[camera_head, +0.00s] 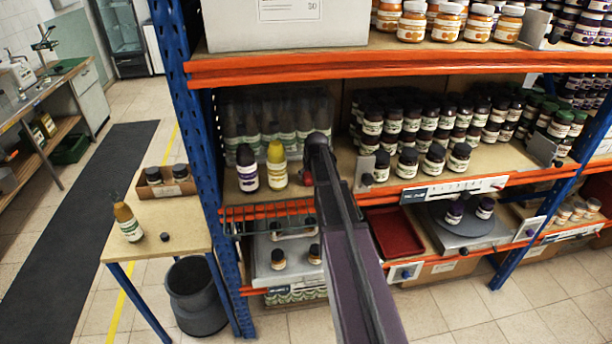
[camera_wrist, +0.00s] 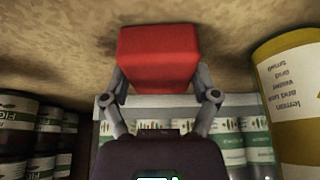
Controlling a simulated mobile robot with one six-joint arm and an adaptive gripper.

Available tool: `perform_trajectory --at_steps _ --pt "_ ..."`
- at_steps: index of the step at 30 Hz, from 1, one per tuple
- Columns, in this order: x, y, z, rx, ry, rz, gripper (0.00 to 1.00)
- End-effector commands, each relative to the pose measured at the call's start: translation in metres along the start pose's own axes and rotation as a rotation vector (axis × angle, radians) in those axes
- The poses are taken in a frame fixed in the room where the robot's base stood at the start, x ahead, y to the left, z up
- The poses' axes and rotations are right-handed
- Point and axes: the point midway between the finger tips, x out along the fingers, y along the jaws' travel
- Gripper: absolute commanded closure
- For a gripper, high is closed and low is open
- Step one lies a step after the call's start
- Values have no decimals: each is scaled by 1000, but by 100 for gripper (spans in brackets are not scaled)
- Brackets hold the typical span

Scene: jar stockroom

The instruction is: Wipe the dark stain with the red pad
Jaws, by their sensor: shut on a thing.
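The red pad (camera_wrist: 158,58) is held between the two fingers of my gripper (camera_wrist: 160,84) in the wrist view. It is at or close to the pale brown shelf board; I cannot tell whether it touches. In the head view only a small red part of the pad (camera_head: 306,173) shows beside my dark arm, which hides most of my gripper. A faint darker patch (camera_wrist: 106,45) shows on the board just left of the pad in the wrist view. It may be the stain; its full extent is hidden by the pad. No stain is clear in the head view.
A yellow bottle (camera_head: 277,167) and a dark purple bottle (camera_head: 247,169) stand left of my gripper. Clear-wrapped bottles (camera_head: 262,128) stand behind them. Rows of dark jars (camera_head: 407,160) stand to the right. An upper shelf (camera_head: 390,66) is overhead.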

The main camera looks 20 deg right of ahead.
Motion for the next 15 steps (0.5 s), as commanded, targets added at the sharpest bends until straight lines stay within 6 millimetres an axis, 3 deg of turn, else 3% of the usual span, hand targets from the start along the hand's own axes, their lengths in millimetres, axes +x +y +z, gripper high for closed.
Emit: perform_trajectory --at_steps 6,15 --pt "-1 14 2 1 -3 3 61" --pt "-1 15 2 0 -2 2 61"
